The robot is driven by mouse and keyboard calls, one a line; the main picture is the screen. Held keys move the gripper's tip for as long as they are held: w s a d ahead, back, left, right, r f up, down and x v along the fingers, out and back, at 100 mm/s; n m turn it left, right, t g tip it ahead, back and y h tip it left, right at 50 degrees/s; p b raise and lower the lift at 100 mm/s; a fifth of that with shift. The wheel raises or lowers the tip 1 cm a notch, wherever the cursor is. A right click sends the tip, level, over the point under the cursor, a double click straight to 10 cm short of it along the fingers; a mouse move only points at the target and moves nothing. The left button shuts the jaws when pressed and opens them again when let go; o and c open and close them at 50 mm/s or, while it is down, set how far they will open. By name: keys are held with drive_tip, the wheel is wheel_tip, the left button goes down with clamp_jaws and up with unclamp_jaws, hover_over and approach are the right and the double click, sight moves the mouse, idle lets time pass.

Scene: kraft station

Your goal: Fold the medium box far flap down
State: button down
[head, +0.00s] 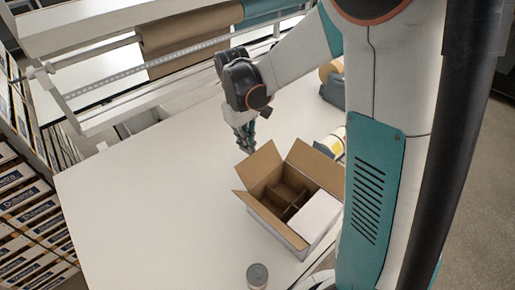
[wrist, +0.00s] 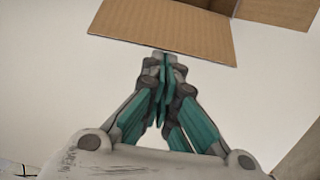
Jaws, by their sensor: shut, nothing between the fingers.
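The medium box (head: 285,230) is a brown cardboard box standing open on the white table. Another flap (head: 315,163) is raised at the upper right, and a narrow flap (head: 253,207) leans outward at the left. My gripper (head: 248,153) is shut and empty, just outside the far flap. In the wrist view its fingertips (wrist: 164,60) lie close below the flap edge; contact is unclear.
A grey can (head: 257,275) stands near the table's front edge. Tape dispensers (head: 331,145) are at the right, partly behind my arm. A kraft paper roll (head: 190,38) hangs at the back. The table (head: 140,190) left of the box is clear.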

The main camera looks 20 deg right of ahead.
hover_over(266, 175)
drive_tip(key=shift+r, duration=0.1)
idle(1.0)
drive_tip(key=shift+d, duration=0.1)
drive_tip(key=s, duration=0.1)
drive_tip(key=s+d+f, duration=0.1)
drive_tip(key=s, duration=0.1)
drive_tip(key=shift+s+d+f+b, duration=0.15)
drive_tip(key=shift+b, duration=0.2)
idle(0.4)
